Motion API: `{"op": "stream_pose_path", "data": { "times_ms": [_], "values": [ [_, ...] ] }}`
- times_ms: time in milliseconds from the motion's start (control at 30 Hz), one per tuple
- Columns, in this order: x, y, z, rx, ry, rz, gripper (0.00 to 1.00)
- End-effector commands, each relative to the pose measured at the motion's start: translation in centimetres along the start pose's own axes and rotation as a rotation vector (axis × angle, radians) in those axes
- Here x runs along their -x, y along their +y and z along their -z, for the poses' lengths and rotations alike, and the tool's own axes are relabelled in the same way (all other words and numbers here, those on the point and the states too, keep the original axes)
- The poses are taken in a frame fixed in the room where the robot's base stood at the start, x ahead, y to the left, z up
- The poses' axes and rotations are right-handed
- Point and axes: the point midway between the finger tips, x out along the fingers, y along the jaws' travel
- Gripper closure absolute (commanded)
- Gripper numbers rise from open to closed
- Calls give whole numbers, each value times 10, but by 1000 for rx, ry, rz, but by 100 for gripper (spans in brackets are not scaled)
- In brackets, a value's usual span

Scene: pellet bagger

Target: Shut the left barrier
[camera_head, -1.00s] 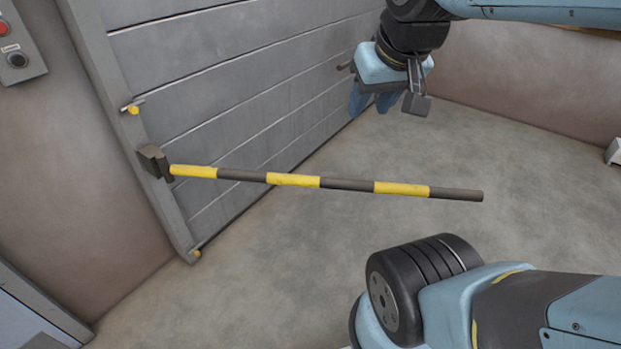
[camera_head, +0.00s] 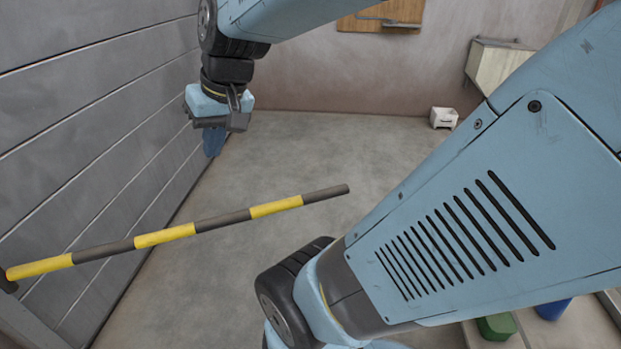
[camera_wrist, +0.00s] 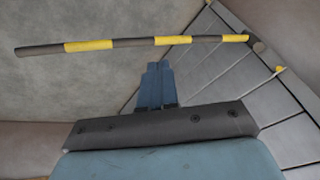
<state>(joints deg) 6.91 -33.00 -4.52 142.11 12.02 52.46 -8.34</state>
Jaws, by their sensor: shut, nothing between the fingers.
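The barrier is a yellow and dark striped pole (camera_head: 165,236). In the head view it runs from a dark pivot (camera_head: 6,283) at the lower left, beside the grey slatted shutter, out over the floor to a free end at the middle. The pole also shows across the top of the wrist view (camera_wrist: 135,43), with its pivot end at the right. My gripper (camera_head: 213,145) hangs above and beyond the pole, near the shutter. In the wrist view my gripper's blue fingers (camera_wrist: 155,80) are together and empty, apart from the pole.
The grey slatted shutter (camera_head: 90,110) fills the left side. A small white box (camera_head: 444,117) stands by the back wall. A green object (camera_head: 496,326) and a blue object (camera_head: 553,308) are at the lower right.

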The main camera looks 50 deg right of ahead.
Motion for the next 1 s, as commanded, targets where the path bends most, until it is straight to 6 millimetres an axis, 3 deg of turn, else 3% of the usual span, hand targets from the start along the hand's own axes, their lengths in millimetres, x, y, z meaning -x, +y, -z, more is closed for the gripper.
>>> {"op": "stream_pose_path", "data": {
  "times_ms": [367,567,800,1000],
  "values": [
    [-53,64,39,-350,-89,204,100],
    [-78,114,55,-545,-68,293,100],
    [-108,190,63,-785,8,362,100],
    [-132,264,54,-984,105,379,100]
  ]
}}
